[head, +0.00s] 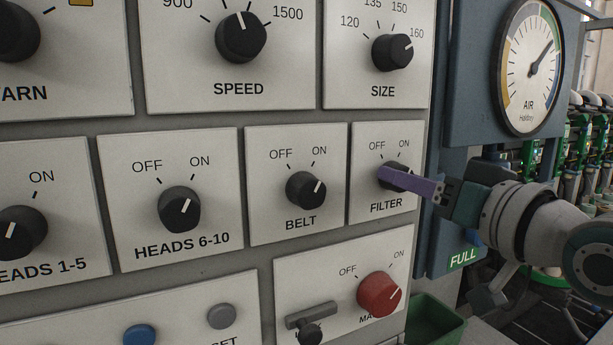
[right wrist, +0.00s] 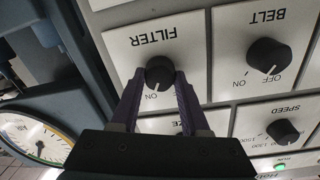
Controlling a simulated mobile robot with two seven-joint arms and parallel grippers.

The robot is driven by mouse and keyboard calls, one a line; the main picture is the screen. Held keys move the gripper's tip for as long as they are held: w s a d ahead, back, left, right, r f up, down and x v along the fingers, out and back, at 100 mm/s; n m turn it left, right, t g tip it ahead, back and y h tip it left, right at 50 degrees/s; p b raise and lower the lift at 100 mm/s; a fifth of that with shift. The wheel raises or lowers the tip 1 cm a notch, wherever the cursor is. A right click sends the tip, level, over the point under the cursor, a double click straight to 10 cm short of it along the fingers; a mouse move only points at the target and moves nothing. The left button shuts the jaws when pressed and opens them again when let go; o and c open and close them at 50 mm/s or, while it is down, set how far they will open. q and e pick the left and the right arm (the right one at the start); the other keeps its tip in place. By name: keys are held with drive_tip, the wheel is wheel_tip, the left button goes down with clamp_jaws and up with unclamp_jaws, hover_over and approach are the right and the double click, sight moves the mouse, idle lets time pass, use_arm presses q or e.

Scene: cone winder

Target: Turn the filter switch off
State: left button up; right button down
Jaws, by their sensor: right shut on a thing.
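The filter switch (right wrist: 159,72) is a black round knob on a white plate marked FILTER, OFF and ON. In the head view the filter plate (head: 386,204) is at the right of the panel's middle row, and my right gripper (head: 384,174) covers most of the knob. In the right wrist view the two purple fingers stand on either side of the knob, shut on it. My left gripper is not in view.
The belt knob (head: 306,190) is just left of the filter plate, with the size knob (head: 392,52) above. A red knob (head: 379,294) and a grey T-shaped handle (head: 311,317) sit below. An air gauge (head: 529,68) is at the upper right, and a green bin (head: 436,322) is below right.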

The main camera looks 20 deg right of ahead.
drive_tip(key=shift+n, duration=0.3)
drive_tip(key=n+p, duration=0.3)
drive_tip(key=n, duration=0.8)
drive_tip(key=shift+n, duration=0.4)
idle(0.4)
drive_tip(key=shift+c, duration=2)
unclamp_jaws()
